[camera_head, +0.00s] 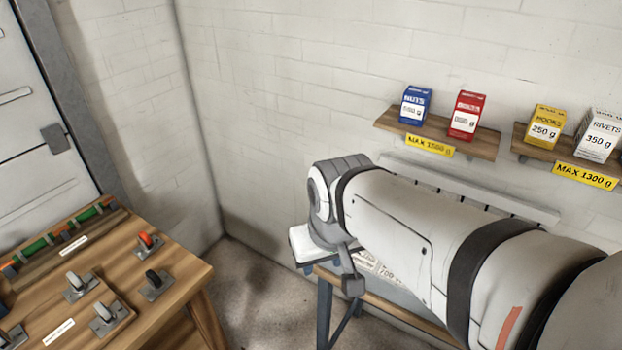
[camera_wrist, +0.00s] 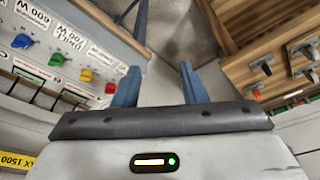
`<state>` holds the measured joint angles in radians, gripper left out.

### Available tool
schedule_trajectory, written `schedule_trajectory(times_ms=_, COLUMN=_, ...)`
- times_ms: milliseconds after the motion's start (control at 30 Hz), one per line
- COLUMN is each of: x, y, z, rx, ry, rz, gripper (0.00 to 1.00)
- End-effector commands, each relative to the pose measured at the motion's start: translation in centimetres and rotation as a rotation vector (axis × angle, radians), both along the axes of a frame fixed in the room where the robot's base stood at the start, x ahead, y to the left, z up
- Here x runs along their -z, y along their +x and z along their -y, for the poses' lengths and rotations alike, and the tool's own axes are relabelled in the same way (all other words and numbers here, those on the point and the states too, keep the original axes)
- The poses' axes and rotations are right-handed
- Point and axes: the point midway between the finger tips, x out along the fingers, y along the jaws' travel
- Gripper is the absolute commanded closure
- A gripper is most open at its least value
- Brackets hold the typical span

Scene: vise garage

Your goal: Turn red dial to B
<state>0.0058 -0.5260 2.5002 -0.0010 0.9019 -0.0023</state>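In the wrist view a pale panel at the left carries a row of coloured dials: blue (camera_wrist: 22,41), green (camera_wrist: 57,60), yellow (camera_wrist: 86,75) and the red dial (camera_wrist: 110,88), which is nearest my gripper. My gripper (camera_wrist: 159,70) is open, with its two blue fingers apart and nothing between them. The red dial lies just left of the left finger in the picture; I cannot tell if they touch. The dial's pointer and any letter B are too small to read.
A wooden bench with several levers (camera_head: 103,316) stands at the left in the head view. Wall shelves (camera_head: 480,143) with labelled boxes hang above my arm. Bare floor (camera_head: 255,285) lies between the bench and the panel's table.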

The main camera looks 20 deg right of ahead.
Motion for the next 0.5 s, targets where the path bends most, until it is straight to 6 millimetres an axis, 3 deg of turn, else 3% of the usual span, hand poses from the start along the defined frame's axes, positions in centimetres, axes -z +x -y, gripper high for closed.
schedule_trajectory(times_ms=133, x=-0.1, y=1.0, z=0.3, rx=0.05, ry=0.01, rz=-0.013, gripper=0.52)
schedule_trajectory(times_ms=233, x=-0.2, y=2.9, z=2.7, rx=0.158, ry=0.033, rz=-0.039, gripper=0.52)
schedule_trajectory(times_ms=500, x=1.4, y=11.9, z=7.9, rx=0.696, ry=0.117, rz=-0.14, gripper=0.52)
